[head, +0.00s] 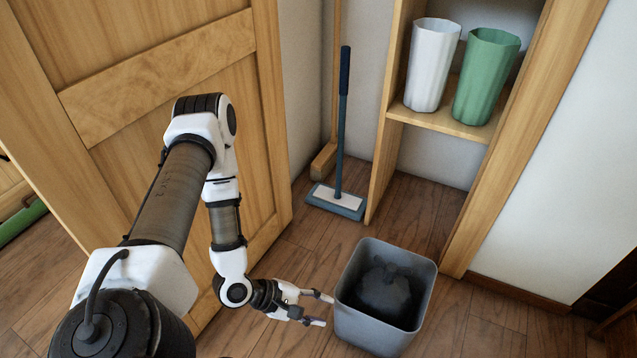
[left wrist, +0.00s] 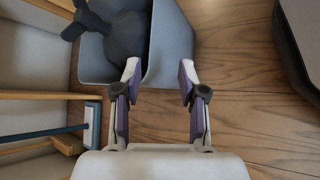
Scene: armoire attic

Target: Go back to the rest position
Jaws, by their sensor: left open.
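My left gripper (head: 318,309) is open and empty, low over the floor at the left side of the grey bin (head: 423,277). I cannot tell if a fingertip touches the bin wall. A dark tied bag (head: 385,292) lies inside the bin and also shows in the left wrist view (left wrist: 127,38). My right gripper is not in view.
An open wooden door (head: 165,85) stands behind my left arm. A blue flat mop (head: 338,198) and a broom (head: 325,160) lean in the corner. A shelf (head: 440,118) holds a white bin (head: 432,65) and a green bin (head: 486,76). Bare floor (head: 500,320) lies right of the grey bin.

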